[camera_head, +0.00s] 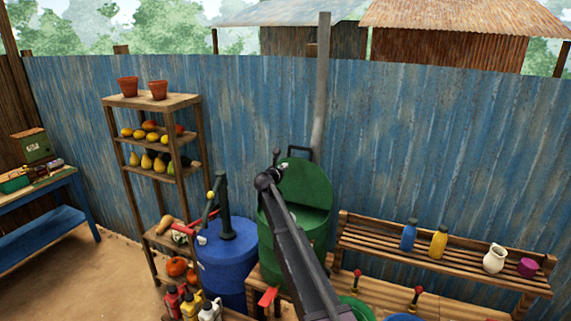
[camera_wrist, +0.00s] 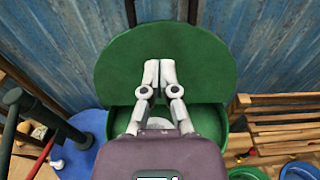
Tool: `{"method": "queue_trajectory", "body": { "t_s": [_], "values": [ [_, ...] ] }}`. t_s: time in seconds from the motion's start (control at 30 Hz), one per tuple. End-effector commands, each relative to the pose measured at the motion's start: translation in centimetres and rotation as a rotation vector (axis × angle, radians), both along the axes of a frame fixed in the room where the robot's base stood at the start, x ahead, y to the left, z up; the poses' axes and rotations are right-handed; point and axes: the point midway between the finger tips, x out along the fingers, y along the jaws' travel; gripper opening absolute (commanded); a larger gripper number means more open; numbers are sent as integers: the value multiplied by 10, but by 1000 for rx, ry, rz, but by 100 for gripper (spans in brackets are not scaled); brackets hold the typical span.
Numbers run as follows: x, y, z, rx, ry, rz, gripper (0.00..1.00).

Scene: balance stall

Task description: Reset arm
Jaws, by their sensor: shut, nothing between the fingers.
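My gripper (camera_wrist: 160,68) is shut and empty, its two pale fingers together in the wrist view. It points at the round green lid (camera_wrist: 215,50), which stands raised at the back of the green barrel (camera_wrist: 237,150). I cannot tell whether the fingertips touch the lid. In the camera_head view my dark arm reaches up from the bottom, in front of the barrel (camera_head: 318,236) and its tilted lid (camera_head: 310,185). The arm hides part of the barrel, and its far end hides the fingers there.
A blue barrel (camera_head: 222,272) with a dark hand pump (camera_head: 225,215) stands left of the green one. A wooden shelf (camera_head: 150,100) with pots and fruit is behind it. A slatted bench (camera_head: 445,262) with bottles and a jug (camera_head: 494,260) is right. A corrugated fence (camera_head: 430,140) closes the back.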

Motion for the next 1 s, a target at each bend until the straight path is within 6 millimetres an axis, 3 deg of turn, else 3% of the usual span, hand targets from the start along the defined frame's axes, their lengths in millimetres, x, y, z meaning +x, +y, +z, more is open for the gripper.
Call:
{"method": "queue_trajectory", "body": {
  "t_s": [0.17,0.37,0.7,1.0],
  "values": [
    [-12,-11,-12,55,-3,-27,0],
    [-55,-50,-54,286,-25,-142,0],
    [-176,-129,-164,876,-103,-507,0],
    [-298,-168,-262,1341,-195,-923,0]
  ]
}}
